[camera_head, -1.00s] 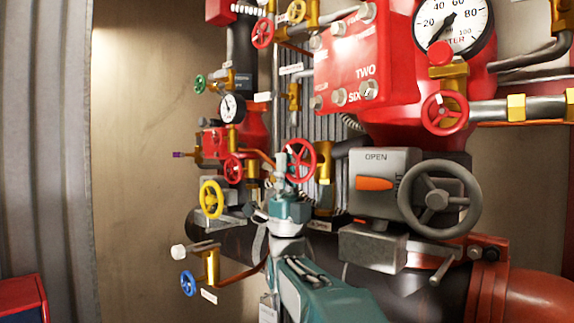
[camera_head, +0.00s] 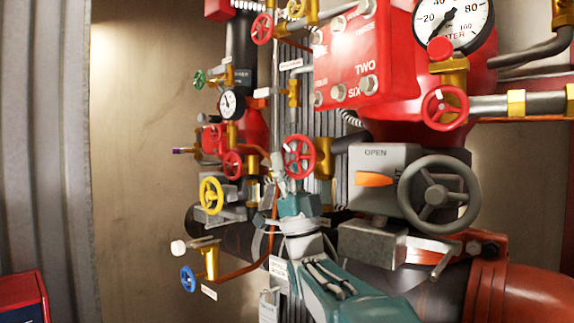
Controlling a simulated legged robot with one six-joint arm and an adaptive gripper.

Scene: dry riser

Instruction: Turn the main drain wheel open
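Several handwheels show, and I cannot read a label that marks one as the main drain wheel. A red handwheel (camera_head: 299,157) on a brass valve (camera_head: 325,158) is in the middle, just right of my gripper. My gripper (camera_head: 280,170) is at the end of the teal arm, beside and partly in front of this wheel's lower left. It is small and seen from behind, so I cannot tell whether it touches the wheel or is open. A large grey handwheel (camera_head: 438,195) sits on a grey box marked OPEN (camera_head: 374,161), with an orange pointer (camera_head: 375,179), apart from my gripper.
A yellow wheel (camera_head: 211,195) and a blue wheel (camera_head: 188,279) are at the left. Another red wheel (camera_head: 444,108) is at the upper right, below a large gauge (camera_head: 452,22). Pipes crowd the right side. The wall (camera_head: 140,150) at the left is bare.

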